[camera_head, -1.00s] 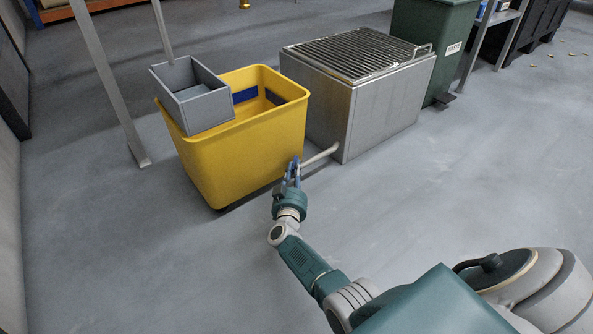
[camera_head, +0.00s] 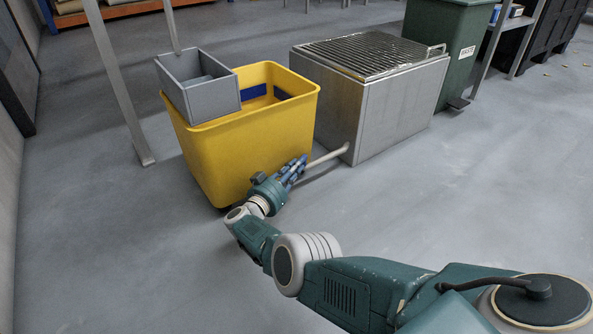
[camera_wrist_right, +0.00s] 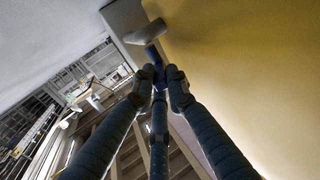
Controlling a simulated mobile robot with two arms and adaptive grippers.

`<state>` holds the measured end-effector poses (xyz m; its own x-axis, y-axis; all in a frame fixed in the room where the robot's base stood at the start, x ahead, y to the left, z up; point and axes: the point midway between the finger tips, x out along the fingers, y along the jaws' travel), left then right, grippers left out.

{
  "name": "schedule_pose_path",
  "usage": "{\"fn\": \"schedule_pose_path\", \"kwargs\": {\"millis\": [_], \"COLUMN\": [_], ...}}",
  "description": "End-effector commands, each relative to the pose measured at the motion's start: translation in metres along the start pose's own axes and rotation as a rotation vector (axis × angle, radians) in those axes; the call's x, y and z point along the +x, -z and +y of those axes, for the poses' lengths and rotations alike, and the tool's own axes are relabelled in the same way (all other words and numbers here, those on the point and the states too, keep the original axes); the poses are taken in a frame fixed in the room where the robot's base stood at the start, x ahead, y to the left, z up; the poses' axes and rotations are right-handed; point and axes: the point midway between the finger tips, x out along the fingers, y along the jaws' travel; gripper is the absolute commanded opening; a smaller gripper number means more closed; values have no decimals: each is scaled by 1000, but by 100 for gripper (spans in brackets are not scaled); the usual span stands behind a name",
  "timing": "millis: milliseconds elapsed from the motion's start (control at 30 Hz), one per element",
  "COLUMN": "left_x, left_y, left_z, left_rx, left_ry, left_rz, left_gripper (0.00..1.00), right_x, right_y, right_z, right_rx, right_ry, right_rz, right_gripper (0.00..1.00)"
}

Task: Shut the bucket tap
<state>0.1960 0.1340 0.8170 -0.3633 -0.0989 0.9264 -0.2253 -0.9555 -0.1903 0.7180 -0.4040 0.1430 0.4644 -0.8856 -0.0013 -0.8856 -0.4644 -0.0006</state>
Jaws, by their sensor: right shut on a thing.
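The yellow bucket (camera_head: 235,150) stands on the floor at the left of the head view; its yellow side (camera_wrist_right: 245,70) fills the right of the wrist view. My right gripper (camera_head: 297,166) is at the bucket's lower front right corner, its fingers pointing up and right. In the wrist view the fingertips (camera_wrist_right: 160,76) are closed together around a small blue tap handle (camera_wrist_right: 153,53). A grey fitting (camera_wrist_right: 147,32) lies just beyond the handle, beside the bucket wall. In the head view the fingers hide the tap. My left gripper is not in view.
A pipe (camera_head: 326,158) runs from the bucket's corner to the metal box with a grated top (camera_head: 372,100). A grey bin (camera_head: 205,100) sits over the bucket's left rim. A green bin (camera_head: 445,40) stands behind right. The floor in front is clear.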

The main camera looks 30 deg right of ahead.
Motion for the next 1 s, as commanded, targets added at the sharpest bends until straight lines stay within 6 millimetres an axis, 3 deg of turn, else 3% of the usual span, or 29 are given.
{"fn": "schedule_pose_path", "kwargs": {"millis": [467,500,600,1000], "left_x": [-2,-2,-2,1], "left_y": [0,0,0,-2], "left_z": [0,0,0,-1], "left_rx": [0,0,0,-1], "left_ry": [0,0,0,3], "left_rz": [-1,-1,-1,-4], "left_gripper": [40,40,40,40], "right_x": [1,1,1,0], "right_y": [4,4,4,2], "right_z": [-2,-2,-2,0], "right_rx": [2,2,2,0], "right_ry": [-5,-5,-5,1], "right_rz": [5,5,5,2], "right_gripper": [0,15,31,31]}}
